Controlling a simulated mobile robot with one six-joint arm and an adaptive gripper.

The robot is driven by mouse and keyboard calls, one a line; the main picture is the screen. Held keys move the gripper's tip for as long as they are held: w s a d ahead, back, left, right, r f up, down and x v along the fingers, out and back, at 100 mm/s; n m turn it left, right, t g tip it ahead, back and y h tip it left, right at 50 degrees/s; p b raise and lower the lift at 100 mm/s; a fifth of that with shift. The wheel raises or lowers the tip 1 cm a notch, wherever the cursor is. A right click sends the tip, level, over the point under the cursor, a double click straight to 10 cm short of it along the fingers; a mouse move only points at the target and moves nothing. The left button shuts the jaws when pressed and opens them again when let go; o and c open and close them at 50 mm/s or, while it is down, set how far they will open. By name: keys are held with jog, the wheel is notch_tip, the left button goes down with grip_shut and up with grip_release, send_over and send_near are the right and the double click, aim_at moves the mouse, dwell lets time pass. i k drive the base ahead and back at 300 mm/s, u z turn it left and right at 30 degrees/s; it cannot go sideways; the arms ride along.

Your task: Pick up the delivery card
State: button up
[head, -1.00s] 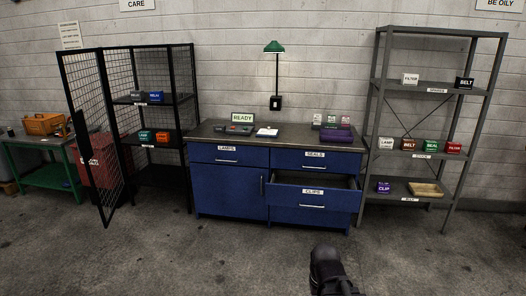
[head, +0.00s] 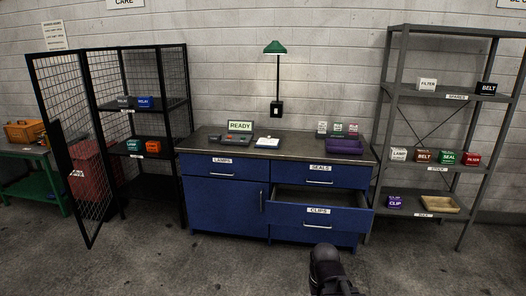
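On top of the blue cabinet (head: 225,205), a small white flat item (head: 267,142) lies near the middle. Several small upright cards with coloured parts (head: 338,129) stand at the back right behind a purple tray (head: 344,146). I cannot read any of these well enough to tell which is the delivery card. A dark rounded part of my arm shows at the bottom, in front of the cabinet and well apart from the worktop. No gripper fingers are visible.
The CLIPS drawer (head: 319,211) stands open toward me. The floor in front is clear.

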aim_at(268, 141)
jog(key=u, duration=0.05)
jog(key=i, duration=2.85)
jog(key=z, duration=0.35)
jog(key=i, duration=0.95)
jog(key=u, duration=0.05)
